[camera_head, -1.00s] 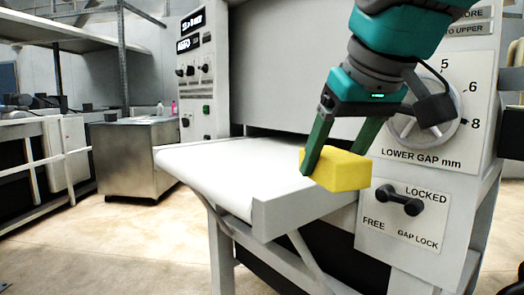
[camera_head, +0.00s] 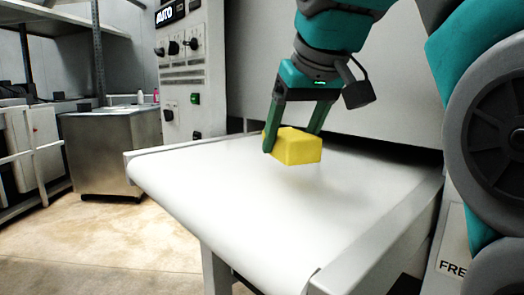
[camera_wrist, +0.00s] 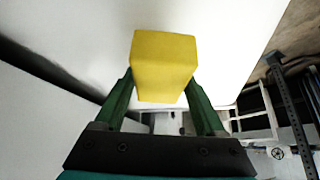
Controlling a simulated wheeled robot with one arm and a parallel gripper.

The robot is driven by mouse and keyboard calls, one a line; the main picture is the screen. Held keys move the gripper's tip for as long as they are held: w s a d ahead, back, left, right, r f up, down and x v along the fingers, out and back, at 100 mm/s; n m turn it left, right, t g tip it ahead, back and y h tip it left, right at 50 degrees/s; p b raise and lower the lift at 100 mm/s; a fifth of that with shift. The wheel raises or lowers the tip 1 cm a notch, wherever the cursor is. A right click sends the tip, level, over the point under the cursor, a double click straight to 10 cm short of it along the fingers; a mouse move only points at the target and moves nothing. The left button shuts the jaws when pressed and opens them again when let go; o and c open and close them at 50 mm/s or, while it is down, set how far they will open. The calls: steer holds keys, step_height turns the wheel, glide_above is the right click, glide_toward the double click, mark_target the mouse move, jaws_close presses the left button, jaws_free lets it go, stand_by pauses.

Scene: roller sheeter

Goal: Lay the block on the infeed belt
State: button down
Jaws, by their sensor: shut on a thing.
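The yellow block (camera_head: 299,147) is between the green fingers of my gripper (camera_head: 292,136), which is shut on it. The block is over the white infeed belt (camera_head: 210,184), toward its far part near the machine body. A faint shade lies on the belt below the block, and the block looks a little above the belt; the exact gap is hard to tell. In the wrist view the block (camera_wrist: 164,62) sits between both fingertips (camera_wrist: 161,84), with the white belt (camera_wrist: 225,35) behind it.
The belt around the block is bare. A grey side rail (camera_head: 375,240) runs along its right edge. The control panel (camera_head: 190,70) stands behind at the left, and a metal cabinet (camera_head: 112,150) stands farther left. My arm fills the right side.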

steer(key=p, duration=0.1)
glide_above(259, 164)
steer(key=s, duration=0.2)
steer(key=shift+w+d+f, duration=0.1)
steer(key=shift+d+f, duration=0.3)
steer(key=shift+f, duration=1.85)
steer(key=shift+f, duration=0.15)
jaws_free()
